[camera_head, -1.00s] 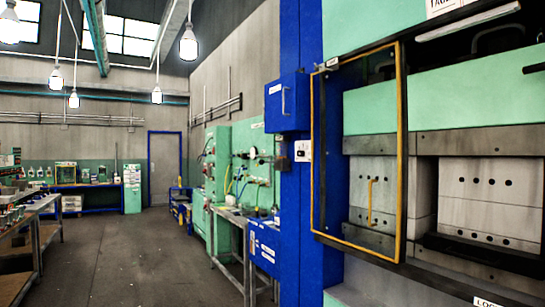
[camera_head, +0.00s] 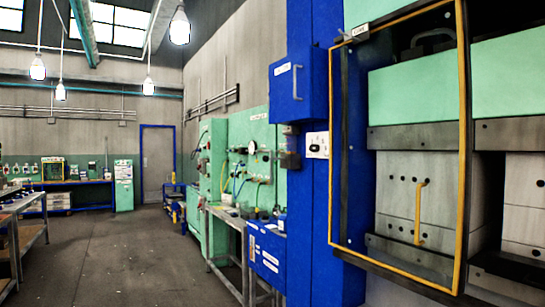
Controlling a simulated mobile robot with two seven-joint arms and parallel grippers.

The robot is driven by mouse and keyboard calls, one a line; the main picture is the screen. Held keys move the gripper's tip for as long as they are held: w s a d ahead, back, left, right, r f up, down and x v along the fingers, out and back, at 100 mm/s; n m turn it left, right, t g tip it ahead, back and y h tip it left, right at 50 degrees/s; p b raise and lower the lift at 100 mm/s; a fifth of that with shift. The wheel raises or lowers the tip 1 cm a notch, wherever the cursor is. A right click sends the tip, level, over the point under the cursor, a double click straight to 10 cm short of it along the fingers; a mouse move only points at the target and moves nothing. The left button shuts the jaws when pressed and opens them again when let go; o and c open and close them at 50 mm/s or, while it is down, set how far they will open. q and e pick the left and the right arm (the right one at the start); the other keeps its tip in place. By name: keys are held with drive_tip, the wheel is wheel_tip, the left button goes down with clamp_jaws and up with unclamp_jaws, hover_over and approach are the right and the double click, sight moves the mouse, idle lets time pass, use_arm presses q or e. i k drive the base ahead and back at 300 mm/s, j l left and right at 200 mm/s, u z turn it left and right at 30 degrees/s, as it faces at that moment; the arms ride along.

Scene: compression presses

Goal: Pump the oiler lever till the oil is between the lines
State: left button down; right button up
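No oiler lever or oil level lines can be made out clearly. A small grey fitting (camera_head: 290,150) sits on the left side of the blue press column (camera_head: 306,210), below a blue box (camera_head: 298,88) with a handle; I cannot tell whether it is the oiler. The press (camera_head: 418,95) has a yellow-edged guard door (camera_head: 464,150) in front of its pale blocks. Neither of my grippers is in view.
A green panel (camera_head: 262,130) with a gauge and hoses stands behind a metal bench (camera_head: 225,213). A blue cabinet (camera_head: 268,250) is beside the column. Another bench (camera_head: 20,202) stands at the left. The floor (camera_head: 125,255) between is clear.

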sight(265, 158)
drive_tip(key=i+j+z, duration=0.25)
drive_tip(key=i+j, duration=0.5)
drive_tip(key=i, duration=0.35)
drive_tip(key=i+j+z, duration=0.3)
drive_tip(key=i+j, duration=0.7)
